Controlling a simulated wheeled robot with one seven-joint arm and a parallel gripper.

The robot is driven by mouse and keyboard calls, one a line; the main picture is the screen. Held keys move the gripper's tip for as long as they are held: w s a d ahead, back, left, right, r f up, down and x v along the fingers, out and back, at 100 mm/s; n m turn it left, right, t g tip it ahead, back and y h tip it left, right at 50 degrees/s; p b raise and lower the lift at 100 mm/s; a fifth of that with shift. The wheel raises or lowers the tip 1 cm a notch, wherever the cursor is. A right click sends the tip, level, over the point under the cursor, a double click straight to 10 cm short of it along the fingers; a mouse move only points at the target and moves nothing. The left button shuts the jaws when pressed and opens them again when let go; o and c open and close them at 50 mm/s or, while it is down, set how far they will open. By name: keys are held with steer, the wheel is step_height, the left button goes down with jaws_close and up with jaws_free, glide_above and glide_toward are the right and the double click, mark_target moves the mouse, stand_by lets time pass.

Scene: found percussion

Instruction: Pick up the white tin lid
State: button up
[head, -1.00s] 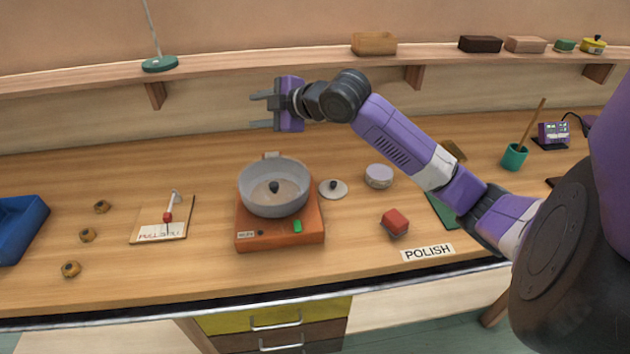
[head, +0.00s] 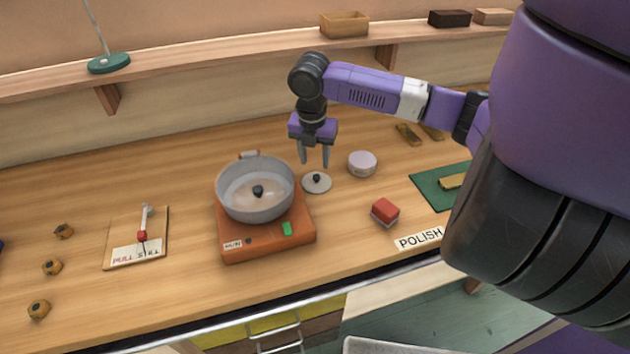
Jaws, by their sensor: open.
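A small round pale lid with a dark knob (head: 317,187) lies flat on the wooden bench, just right of the orange hotplate. It looks like the white tin lid. My gripper (head: 313,165) points down with its jaws open and empty. Its fingertips appear just above and behind the lid's knob, apart from it as far as I can tell. The exact height gap is hard to judge. A round whitish tin (head: 362,164) stands to the right of the lid.
A grey pan (head: 228,203) sits on the orange hotplate (head: 265,240), close left of the gripper. A red block (head: 385,212) lies to the front right, near the POLISH label (head: 419,238). A green mat (head: 428,190) lies farther right. A shelf (head: 240,50) runs behind.

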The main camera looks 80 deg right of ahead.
mark_target(317, 176)
steer(key=shift+s+d+f+p, duration=0.15)
steer(key=shift+f+p, duration=0.25)
steer(key=shift+f, duration=1.2)
steer(key=shift+s+d+f+p, duration=0.15)
steer(key=shift+f+p, duration=0.25)
steer(key=shift+f, duration=1.15)
steer(key=shift+w, duration=0.1)
jaws_close()
